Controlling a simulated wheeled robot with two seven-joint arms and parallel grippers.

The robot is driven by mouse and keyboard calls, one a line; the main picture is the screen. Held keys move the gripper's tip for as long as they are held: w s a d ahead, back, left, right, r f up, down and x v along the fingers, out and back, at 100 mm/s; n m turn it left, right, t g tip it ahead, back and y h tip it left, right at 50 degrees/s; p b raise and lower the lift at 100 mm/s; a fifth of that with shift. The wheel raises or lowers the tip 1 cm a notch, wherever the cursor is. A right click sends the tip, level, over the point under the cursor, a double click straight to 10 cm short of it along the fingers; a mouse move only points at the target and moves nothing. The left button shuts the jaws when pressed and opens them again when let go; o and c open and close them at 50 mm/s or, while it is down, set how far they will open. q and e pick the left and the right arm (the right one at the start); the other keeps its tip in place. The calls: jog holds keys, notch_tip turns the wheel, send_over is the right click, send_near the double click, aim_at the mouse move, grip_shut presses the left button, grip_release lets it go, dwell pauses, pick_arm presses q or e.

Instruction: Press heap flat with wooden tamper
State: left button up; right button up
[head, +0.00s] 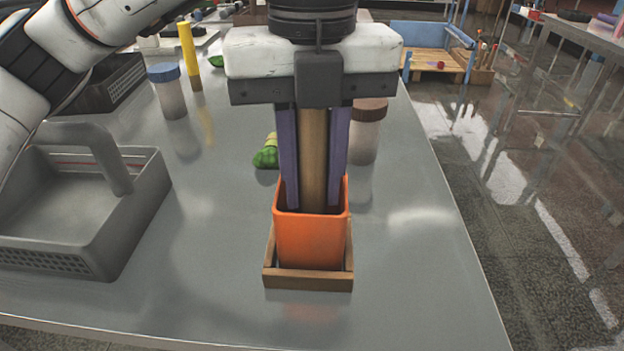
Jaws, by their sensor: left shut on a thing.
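My left gripper (312,198) points straight down in the middle of the head view. Its two purplish fingers are shut on the wooden tamper (314,150), a light brown upright stick between them. The fingertips and the tamper's lower end reach down into the mouth of an orange square cup (311,245). The cup stands upright in a shallow wooden frame (308,281) on the table. The heap and the tamper's bottom end are hidden inside the cup. My right gripper is not in view.
A grey basket (118,243) with a handle stands at left on the metal table (410,290). A blue-lidded jar (168,92), a yellow cylinder (188,50), a green vegetable-like item (266,157) and a brown-lidded jar (365,138) stand behind. The table's right side is clear.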

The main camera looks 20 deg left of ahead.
aim_at(312, 112)
pick_arm(q)
notch_tip(312, 112, up, 2)
jog(key=shift+r+p, duration=0.15)
jog(key=shift+p, duration=0.5)
jog(key=shift+r+p, duration=0.45)
jog(key=shift+r, duration=0.15)
jog(key=shift+r+p, duration=0.6)
jog(key=shift+r, duration=0.25)
jog(key=shift+r+p, duration=0.9)
jog(key=shift+r, duration=0.3)
jog(key=shift+r+p, duration=0.55)
jog(key=shift+r, duration=0.2)
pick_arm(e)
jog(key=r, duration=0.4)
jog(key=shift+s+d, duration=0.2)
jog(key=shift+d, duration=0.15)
pick_arm(q)
jog(key=shift+f, duration=0.15)
